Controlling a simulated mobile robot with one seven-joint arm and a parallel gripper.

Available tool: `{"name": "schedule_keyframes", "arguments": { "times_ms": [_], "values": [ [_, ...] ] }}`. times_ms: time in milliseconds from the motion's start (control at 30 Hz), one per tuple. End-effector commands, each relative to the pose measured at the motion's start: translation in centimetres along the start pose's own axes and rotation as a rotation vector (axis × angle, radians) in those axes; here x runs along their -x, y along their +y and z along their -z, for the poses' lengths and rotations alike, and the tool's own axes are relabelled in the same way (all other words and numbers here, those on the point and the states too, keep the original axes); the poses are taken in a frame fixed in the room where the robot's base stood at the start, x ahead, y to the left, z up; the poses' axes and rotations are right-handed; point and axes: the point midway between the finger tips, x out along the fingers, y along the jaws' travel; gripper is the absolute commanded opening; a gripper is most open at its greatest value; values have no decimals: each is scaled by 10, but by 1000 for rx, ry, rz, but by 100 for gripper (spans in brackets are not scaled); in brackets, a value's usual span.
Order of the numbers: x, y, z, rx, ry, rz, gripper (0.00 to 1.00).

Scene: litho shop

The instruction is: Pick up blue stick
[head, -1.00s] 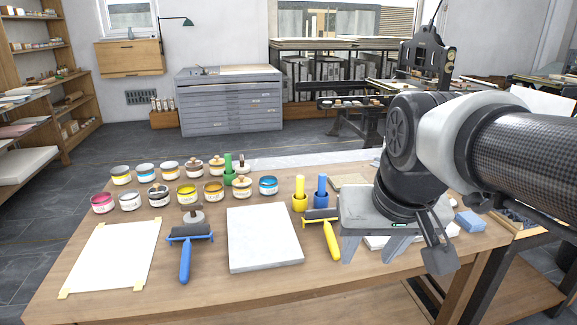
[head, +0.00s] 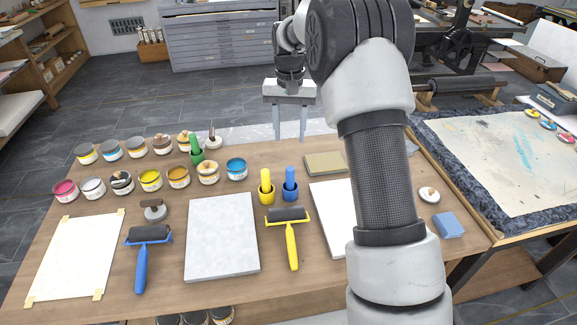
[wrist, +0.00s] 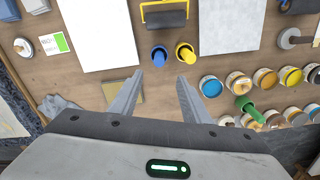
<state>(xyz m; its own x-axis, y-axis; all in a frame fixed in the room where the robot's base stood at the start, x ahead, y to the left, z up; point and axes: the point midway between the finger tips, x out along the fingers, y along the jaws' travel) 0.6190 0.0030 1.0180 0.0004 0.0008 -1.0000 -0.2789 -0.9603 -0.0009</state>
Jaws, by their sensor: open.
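The blue stick (head: 290,177) stands upright in a small blue cup (head: 290,195) on the wooden table. In the wrist view the blue stick (wrist: 159,58) shows end-on, just beyond the gap between my fingers. A yellow stick (head: 265,180) in a yellow cup stands close on its left in the head view; in the wrist view the yellow stick (wrist: 187,57) is on its right. My gripper (head: 289,138) is open and empty, fingers pointing down, behind and apart from the blue stick. It also shows at the bottom of the wrist view (wrist: 159,79).
A yellow-handled roller (head: 290,240) lies in front of the cups. A grey slab (head: 222,238) lies to the left, a white slab (head: 330,215) to the right, partly behind my arm. Several ink jars (head: 150,180) and a green stick (head: 195,150) stand left. A tan block (head: 325,164) lies right.

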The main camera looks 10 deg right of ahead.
Motion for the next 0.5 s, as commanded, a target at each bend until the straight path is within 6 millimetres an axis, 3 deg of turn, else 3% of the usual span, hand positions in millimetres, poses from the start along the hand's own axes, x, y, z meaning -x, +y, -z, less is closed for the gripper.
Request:
{"name": "schedule_keyframes", "arguments": {
  "times_ms": [167,500],
  "values": [
    [-25,0,0,-2,-7,-2,43],
    [-98,0,0,-2,-5,-2,43]
  ]
}}
